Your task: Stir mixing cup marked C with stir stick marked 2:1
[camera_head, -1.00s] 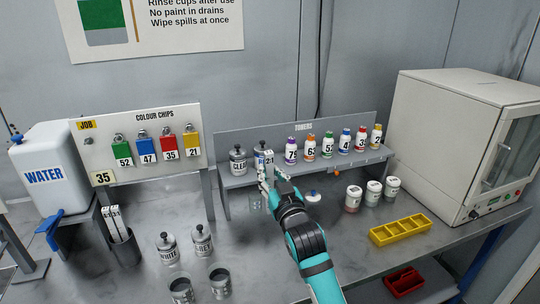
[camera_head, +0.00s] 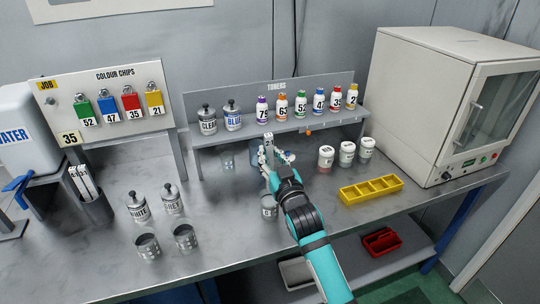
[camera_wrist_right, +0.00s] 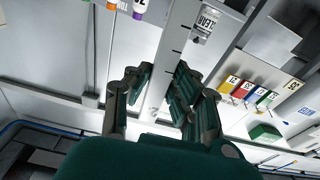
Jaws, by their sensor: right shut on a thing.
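My right gripper (camera_head: 274,160) is shut on a pale upright stir stick (camera_head: 268,141), whose label appears to begin with 2. In the right wrist view the stick (camera_wrist_right: 172,55), with dark tick marks, runs between the fingers (camera_wrist_right: 155,95). A grey metal cup (camera_head: 268,206) stands on the bench just below and in front of the gripper, partly hidden by my arm; its mark is too small to read. Two more grey cups stand at the front left, a left one (camera_head: 148,246) and a right one (camera_head: 185,237). I cannot tell which cup is C. My left gripper is out of view.
The toner shelf (camera_head: 225,139) is close behind the gripper. Three lidded white-topped jars (camera_head: 347,154) and a yellow tray (camera_head: 354,195) stand to the right.

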